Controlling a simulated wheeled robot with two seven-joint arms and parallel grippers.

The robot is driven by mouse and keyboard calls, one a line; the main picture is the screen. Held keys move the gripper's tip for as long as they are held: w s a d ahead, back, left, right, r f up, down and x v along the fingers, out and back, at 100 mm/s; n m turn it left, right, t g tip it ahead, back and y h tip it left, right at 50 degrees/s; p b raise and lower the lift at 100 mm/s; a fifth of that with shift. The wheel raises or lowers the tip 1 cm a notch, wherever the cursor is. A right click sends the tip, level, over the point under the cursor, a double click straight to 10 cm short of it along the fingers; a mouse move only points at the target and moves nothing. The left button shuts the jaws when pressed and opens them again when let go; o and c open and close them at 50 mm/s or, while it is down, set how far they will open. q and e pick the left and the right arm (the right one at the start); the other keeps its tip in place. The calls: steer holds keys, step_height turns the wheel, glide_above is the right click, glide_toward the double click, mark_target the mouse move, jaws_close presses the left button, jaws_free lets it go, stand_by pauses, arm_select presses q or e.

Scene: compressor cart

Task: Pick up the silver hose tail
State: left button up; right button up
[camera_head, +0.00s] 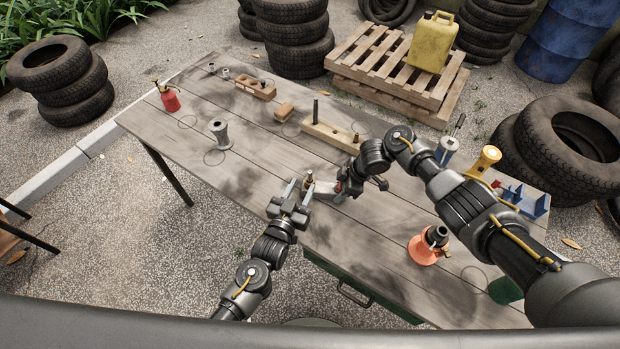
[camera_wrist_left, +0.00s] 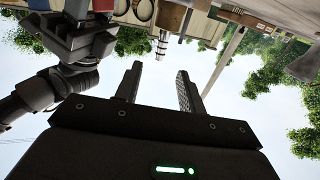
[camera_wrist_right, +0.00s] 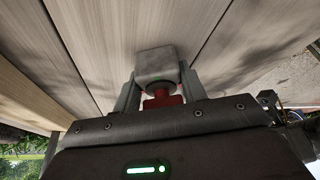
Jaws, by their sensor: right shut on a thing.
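The silver hose tail (camera_wrist_left: 162,44) is a small ribbed piece in the left wrist view, beyond the fingertips and between them in the picture. A small brownish upright piece (camera_head: 309,176) shows by the left fingertips in the head view; I cannot tell if it is the same thing. My left gripper (camera_head: 298,186) is open and empty, low over the table's near middle; its spread fingers also show in the left wrist view (camera_wrist_left: 160,82). My right gripper (camera_wrist_right: 160,92) is shut on a grey block with a red part (camera_wrist_right: 156,66), close to the left gripper.
The wooden table (camera_head: 200,165) also carries a red oil can (camera_head: 170,99), a grey spool (camera_head: 220,133), a long wooden block (camera_head: 330,134), an orange cone-shaped thing (camera_head: 424,250) and a blue rack (camera_head: 527,201). The table's left part has free room.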

mark_target(309, 174)
arm_select(q)
steer(key=shift+x, duration=4.35)
jaws_close()
